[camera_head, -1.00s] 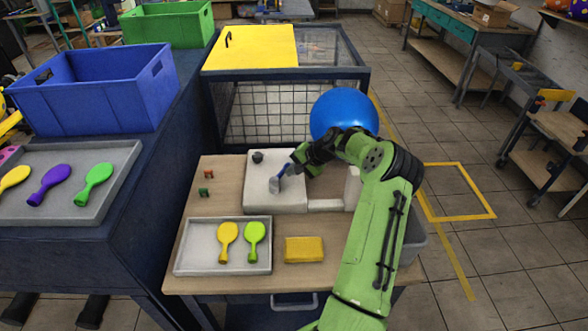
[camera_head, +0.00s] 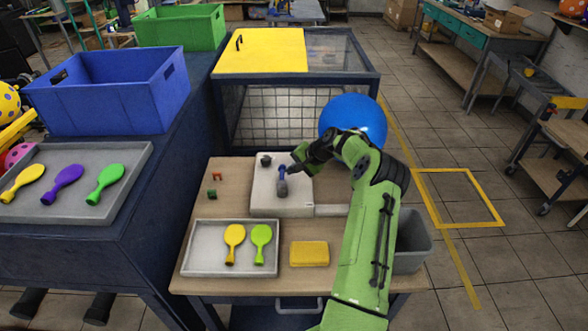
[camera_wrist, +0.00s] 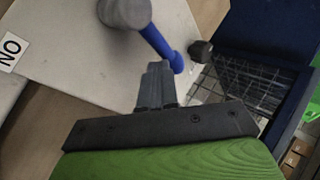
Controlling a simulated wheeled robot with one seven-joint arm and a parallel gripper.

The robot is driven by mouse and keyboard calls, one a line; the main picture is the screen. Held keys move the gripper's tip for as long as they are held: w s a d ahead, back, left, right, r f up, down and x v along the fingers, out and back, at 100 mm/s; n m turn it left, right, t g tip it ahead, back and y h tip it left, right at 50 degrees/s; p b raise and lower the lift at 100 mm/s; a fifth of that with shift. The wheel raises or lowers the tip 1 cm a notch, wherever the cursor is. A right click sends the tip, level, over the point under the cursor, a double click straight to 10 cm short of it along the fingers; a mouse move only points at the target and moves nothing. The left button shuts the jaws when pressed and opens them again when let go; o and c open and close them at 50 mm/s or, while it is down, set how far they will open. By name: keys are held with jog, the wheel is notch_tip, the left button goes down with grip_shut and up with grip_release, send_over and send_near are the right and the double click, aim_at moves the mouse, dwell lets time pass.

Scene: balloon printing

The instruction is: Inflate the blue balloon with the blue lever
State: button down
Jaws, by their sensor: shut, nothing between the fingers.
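The blue balloon (camera_head: 353,120) is large and round behind my arm, in front of the caged cart. The blue lever (camera_head: 282,180) stands on the white machine (camera_head: 268,205), with a grey cylindrical end toward the front. In the wrist view the blue lever (camera_wrist: 160,42) runs from its grey end (camera_wrist: 125,13) down to a rounded blue tip. My gripper (camera_head: 296,169) is beside the lever at its right. In the wrist view my gripper (camera_wrist: 155,70) has its fingers together, with the tips close to the lever; whether they touch it I cannot tell.
A dark knob (camera_head: 266,160) sits on the machine behind the lever. A grey tray (camera_head: 205,262) holds a yellow and a green balloon. A yellow block (camera_head: 309,254) lies right of it. A grey bin (camera_head: 412,245) stands right of the table.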

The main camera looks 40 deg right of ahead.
dwell(0.4)
jog(key=p+v, duration=0.1)
jog(key=v, duration=1.4)
jog(key=shift+s+r, duration=0.2)
jog(key=shift+r, duration=0.15)
